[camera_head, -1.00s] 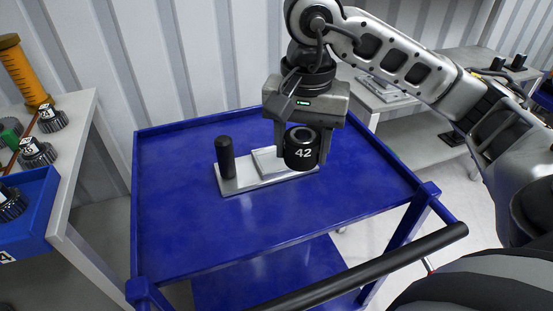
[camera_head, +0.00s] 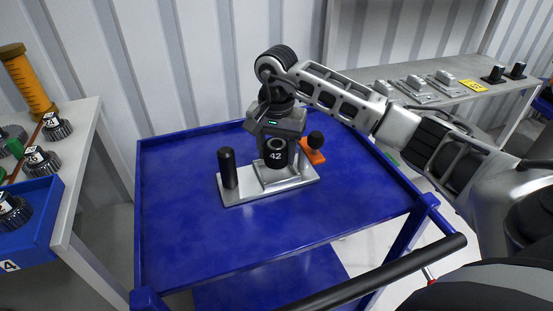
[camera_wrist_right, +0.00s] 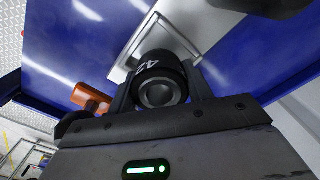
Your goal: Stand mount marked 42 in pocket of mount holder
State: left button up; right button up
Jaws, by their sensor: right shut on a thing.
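The black mount marked 42 (camera_head: 276,154) is upright between the fingers of my right gripper (camera_head: 277,150), which is shut on it. It also shows in the right wrist view (camera_wrist_right: 160,85), with its round top hole toward the camera. The mount holder (camera_head: 238,195) is a silver plate on the blue cart, with a black post (camera_head: 228,168) at its left and a raised square pocket at its right. The mount is over or in the pocket; I cannot tell whether its bottom rests there. My left gripper is not in view.
A bench at left holds several gears (camera_head: 57,127) and a blue bin (camera_head: 40,215). A shelf with metal fixtures (camera_head: 417,88) is at back right. The cart's front is clear.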

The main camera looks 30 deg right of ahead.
notch_tip(320, 180, down, 2)
jog(key=shift+f+p, duration=0.2)
jog(key=shift+p, duration=0.2)
jog(key=shift+s+a+f, duration=0.1)
jog(key=shift+s+f, duration=0.05)
jog(key=shift+f, duration=0.15)
jog(key=shift+f+b, duration=0.3)
jog(key=shift+f, duration=0.05)
jog(key=shift+s+f+b, duration=0.1)
jog(key=shift+f+b, duration=0.1)
jog(key=shift+b, duration=0.1)
jog(key=shift+s+a+f, duration=0.1)
jog(key=shift+a+f, duration=0.05)
jog(key=o, duration=0.9)
jog(key=shift+o, duration=0.6)
jog(key=shift+f, duration=0.25)
jog(key=shift+w+r, duration=0.2)
jog(key=shift+r, duration=0.15)
notch_tip(320, 180, up, 8)
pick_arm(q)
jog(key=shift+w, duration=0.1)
pick_arm(e)
notch_tip(320, 180, up, 5)
send_over(276, 174)
jog(key=shift+w, duration=0.15)
